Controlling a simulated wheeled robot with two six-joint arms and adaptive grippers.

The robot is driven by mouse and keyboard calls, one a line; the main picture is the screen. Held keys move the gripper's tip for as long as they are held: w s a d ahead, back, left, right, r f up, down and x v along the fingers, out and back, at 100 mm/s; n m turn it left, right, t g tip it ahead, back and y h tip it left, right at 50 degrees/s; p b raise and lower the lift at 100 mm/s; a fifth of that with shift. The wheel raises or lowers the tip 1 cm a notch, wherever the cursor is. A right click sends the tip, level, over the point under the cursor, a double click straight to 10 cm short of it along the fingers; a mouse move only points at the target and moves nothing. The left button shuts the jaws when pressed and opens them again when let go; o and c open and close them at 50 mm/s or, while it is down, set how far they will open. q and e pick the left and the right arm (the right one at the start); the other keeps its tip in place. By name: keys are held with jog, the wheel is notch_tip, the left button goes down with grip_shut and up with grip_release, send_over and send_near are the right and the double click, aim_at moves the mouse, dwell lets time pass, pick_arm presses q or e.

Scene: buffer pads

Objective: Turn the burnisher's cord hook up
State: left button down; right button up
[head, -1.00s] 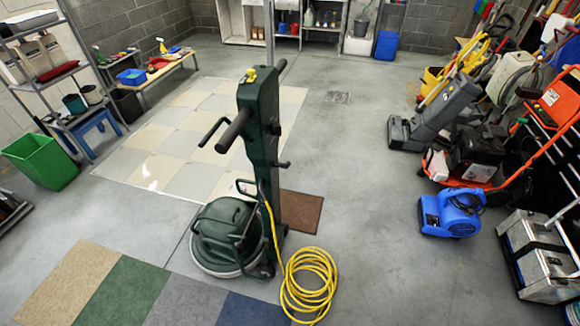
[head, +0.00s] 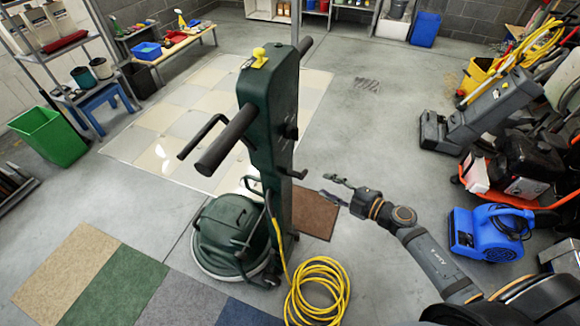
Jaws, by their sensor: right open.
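The burnisher (head: 268,110) is a dark green floor machine with a tall upright column, black handle bars and a round base (head: 228,232). A small dark hook (head: 296,173) juts out from the column's right side. I cannot clearly tell which way its tip is turned. My right gripper (head: 331,188) is to the right of the hook, apart from it, with its fingers spread and empty, pointing left at the column. My left gripper is not in view.
A yellow cord (head: 316,291) runs down the column and lies coiled on the floor beside the base. A brown mat (head: 314,214) lies behind the column. A blue blower (head: 489,233) stands to the right. Carpet tiles (head: 122,286) lie at the front left.

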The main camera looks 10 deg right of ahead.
aim_at(304, 175)
jog(key=x, duration=0.5)
jog(key=p+x, duration=0.1)
jog(key=x, duration=0.4)
jog(key=shift+s+a+r, duration=0.2)
jog(key=shift+a, duration=0.05)
grip_shut()
